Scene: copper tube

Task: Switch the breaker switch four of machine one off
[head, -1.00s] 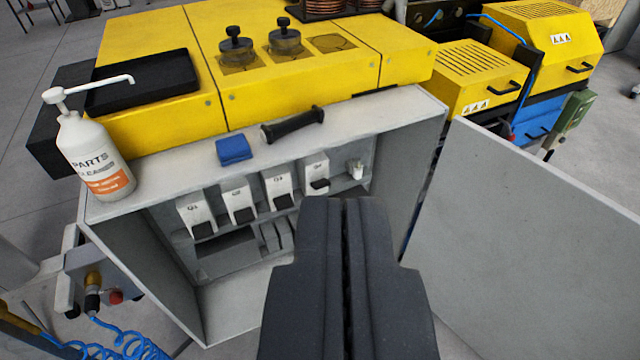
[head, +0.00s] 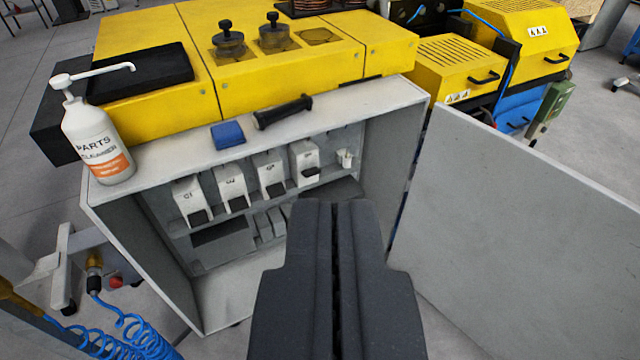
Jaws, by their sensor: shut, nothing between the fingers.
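The open grey cabinet (head: 375,150) of the nearest yellow machine (head: 290,70) holds a row of white breaker switches with black levers. The rightmost of the row, switch four (head: 303,155), has its lever (head: 311,171) sticking out fairly flat. The levers of the other three, the leftmost one (head: 188,192) included, sit lower on their bodies and seem to hang down. My gripper (head: 335,202) is shut and empty. In the picture its tips are just below and right of switch four, apart from it. My fingers hide part of the cabinet's lower right inside.
The open cabinet door (head: 520,230) stands out on the right. A parts cleaner bottle (head: 95,140), a blue block (head: 228,134) and a black handle-like object (head: 283,111) lie or stand on the cabinet top. A coiled blue hose (head: 130,335) is at lower left.

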